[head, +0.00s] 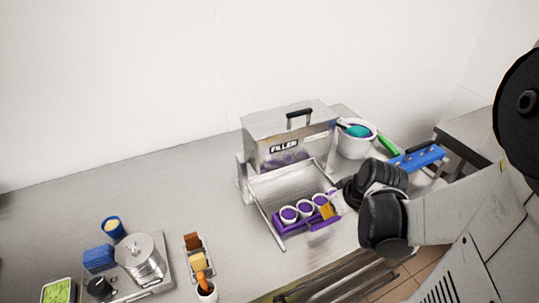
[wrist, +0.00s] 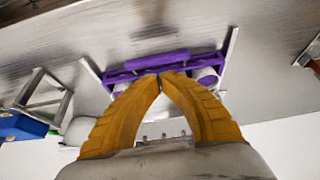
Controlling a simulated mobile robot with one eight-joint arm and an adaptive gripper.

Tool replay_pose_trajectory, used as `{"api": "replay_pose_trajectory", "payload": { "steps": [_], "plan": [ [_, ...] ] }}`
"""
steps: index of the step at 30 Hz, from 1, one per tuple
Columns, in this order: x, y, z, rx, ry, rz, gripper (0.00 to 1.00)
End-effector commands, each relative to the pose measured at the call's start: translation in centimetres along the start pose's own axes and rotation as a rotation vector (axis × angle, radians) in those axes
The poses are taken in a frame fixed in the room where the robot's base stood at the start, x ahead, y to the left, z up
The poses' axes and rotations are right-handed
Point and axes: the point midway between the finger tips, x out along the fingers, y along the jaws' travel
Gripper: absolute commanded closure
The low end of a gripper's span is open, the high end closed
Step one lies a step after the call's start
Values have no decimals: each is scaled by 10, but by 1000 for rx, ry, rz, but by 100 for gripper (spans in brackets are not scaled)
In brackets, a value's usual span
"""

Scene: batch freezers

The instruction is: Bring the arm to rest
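My arm reaches in from the right in the head view. My gripper (head: 328,211) has orange fingers and is just above or beside the purple tray (head: 284,229) at the front of the filler (head: 262,138). In the wrist view the two fingertips of my gripper (wrist: 161,75) meet, with nothing visible between them. The purple tray (wrist: 150,62) lies beyond the tips there, and the fingers cover part of it. Several white cups with purple contents (head: 305,208) stand in the tray. I cannot tell whether the fingers touch the tray or a cup.
A white bucket (head: 352,147) stands behind my gripper, with a green-handled tool (head: 388,146) and a blue object (head: 418,158) to its right. The counter's left middle is clear.

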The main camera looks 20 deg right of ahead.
Motion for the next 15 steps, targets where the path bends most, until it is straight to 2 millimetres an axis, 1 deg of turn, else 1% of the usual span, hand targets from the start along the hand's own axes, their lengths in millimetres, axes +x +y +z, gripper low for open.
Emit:
{"api": "replay_pose_trajectory", "payload": {
  "steps": [5, 8, 11, 14, 15],
  "plan": [
    [0, -1, 0, 0, 0, 0, 100],
    [-4, -9, -5, 0, 3, 3, 100],
    [-14, -28, -15, -1, 11, 12, 100],
    [-30, -58, -26, 1, 30, 25, 100],
    [-37, -71, -30, 2, 41, 28, 100]
  ]
}}
